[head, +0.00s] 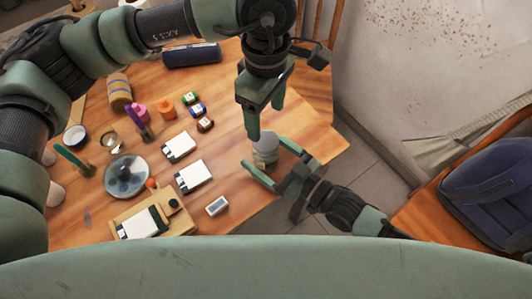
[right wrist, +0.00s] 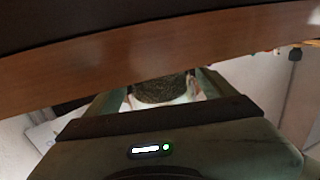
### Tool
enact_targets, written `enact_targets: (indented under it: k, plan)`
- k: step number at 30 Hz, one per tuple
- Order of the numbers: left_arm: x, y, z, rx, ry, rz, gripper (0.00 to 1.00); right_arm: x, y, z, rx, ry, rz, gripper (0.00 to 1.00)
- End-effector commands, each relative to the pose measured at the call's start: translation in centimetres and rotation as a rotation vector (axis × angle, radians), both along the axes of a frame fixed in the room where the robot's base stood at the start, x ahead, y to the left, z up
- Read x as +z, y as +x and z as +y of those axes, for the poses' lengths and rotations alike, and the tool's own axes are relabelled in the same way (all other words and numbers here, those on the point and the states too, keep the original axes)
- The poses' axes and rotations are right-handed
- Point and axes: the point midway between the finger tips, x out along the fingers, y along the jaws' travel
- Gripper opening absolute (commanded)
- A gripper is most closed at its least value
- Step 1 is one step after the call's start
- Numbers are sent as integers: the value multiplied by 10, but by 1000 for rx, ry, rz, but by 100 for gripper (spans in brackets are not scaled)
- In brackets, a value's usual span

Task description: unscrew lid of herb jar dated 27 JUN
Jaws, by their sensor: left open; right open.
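A jar with a pale grey-white lid (head: 266,143) stands upright near the right edge of the wooden table. No date on it can be read. My left gripper (head: 265,121) is open and points down just above the lid; I cannot tell whether a finger touches it. My right gripper (head: 263,153) is open, with its two fingers low on either side of the jar. In the right wrist view the jar's dark contents (right wrist: 163,90) show between those fingers, and its lid is not clearly visible.
Small capped bottles, green (head: 190,98), blue (head: 197,110) and brown (head: 205,125), stand left of the jar. A dark case (head: 191,54) lies behind. A backpack (head: 492,190) is at right.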

Motion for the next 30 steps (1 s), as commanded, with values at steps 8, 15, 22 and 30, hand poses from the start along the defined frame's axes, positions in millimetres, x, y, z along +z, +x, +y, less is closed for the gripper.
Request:
enact_targets:
  k: [8, 15, 22, 30]
  plan:
    - [0, 0, 0, 0, 0, 0, 69, 0, 0, 0, 0, 0, 0, 26]
    - [0, 0, 0, -8, 0, 0, 69, 0, 0, 0, 0, 0, 0, 0]
    - [0, 0, 0, -243, 0, 0, 69, 0, 0, 0, 0, 0, 0, 0]
    - [0, 0, 0, -850, 1, 1, 69, 0, 0, 0, 0, 0, 0, 0]
